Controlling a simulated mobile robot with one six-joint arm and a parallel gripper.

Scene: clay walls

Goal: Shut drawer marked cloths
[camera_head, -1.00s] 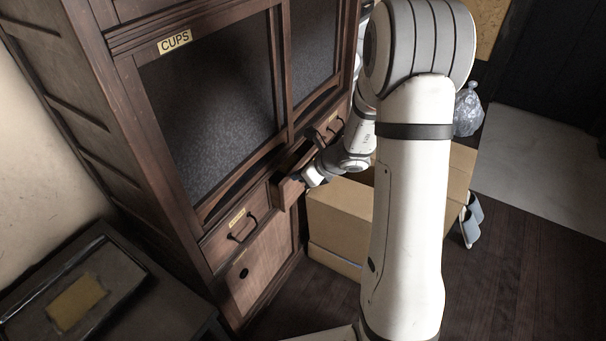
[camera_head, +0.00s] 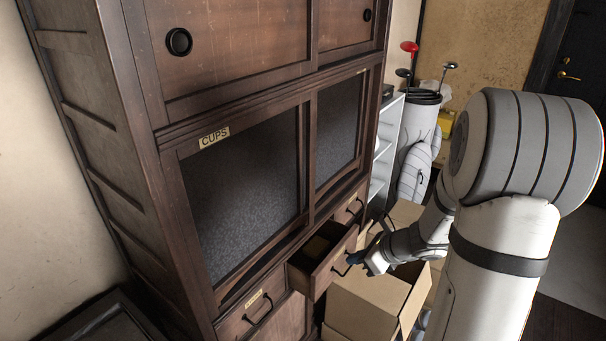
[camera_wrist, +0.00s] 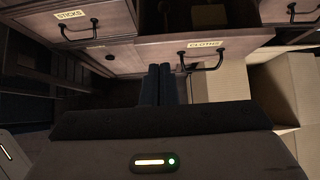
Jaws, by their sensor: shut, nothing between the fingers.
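The drawer marked cloths (camera_wrist: 150,55) is pulled out of the dark wooden cabinet, with its label and black handle on the front in the wrist view. In the head view the open drawer (camera_head: 322,272) sticks out below the glazed doors, and a tan item (camera_head: 318,246) lies inside. My gripper (camera_wrist: 160,70) is shut and empty, its two dark fingers together just in front of the drawer front, left of the handle. In the head view my gripper (camera_head: 358,258) is beside the drawer's front; I cannot tell whether it touches.
The sticks drawer (camera_wrist: 95,22) is left of it, shut. Another shut drawer (camera_head: 347,212) is on its right. An open cardboard box (camera_head: 365,305) stands close beside and below my gripper. A white shelf (camera_head: 382,150) and a golf bag (camera_head: 418,140) stand behind.

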